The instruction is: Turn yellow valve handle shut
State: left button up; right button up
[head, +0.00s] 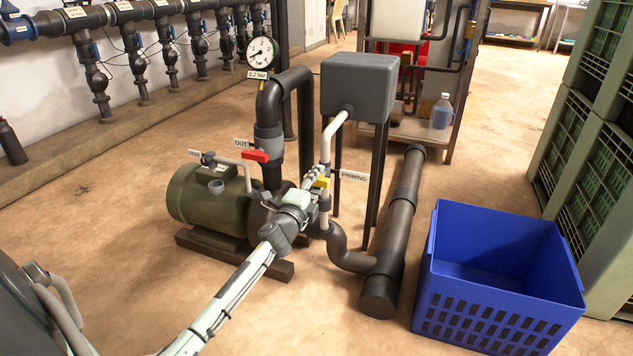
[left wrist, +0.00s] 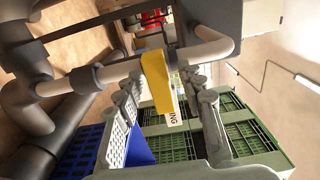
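The yellow valve handle (head: 321,182) is small in the head view, on the white upright priming pipe (head: 325,147) below the grey tank. In the left wrist view the yellow handle (left wrist: 158,82) looks crosswise to the white pipe (left wrist: 205,53). My left gripper (head: 312,180) reaches in from below, close to the handle, and partly covers the pump. In the left wrist view the left gripper (left wrist: 161,84) is open, its fingers apart on either side of the handle. Contact with the handle cannot be made out. My right gripper is not in view.
A red valve handle (head: 256,155) sits on the dark outlet pipe, left of the yellow one. The green pump (head: 200,205) stands behind my left arm. A blue crate (head: 500,310) and a thick dark pipe (head: 401,205) are to the right.

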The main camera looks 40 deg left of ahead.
pick_arm(q)
jog(key=v, duration=1.2)
dwell(0.4)
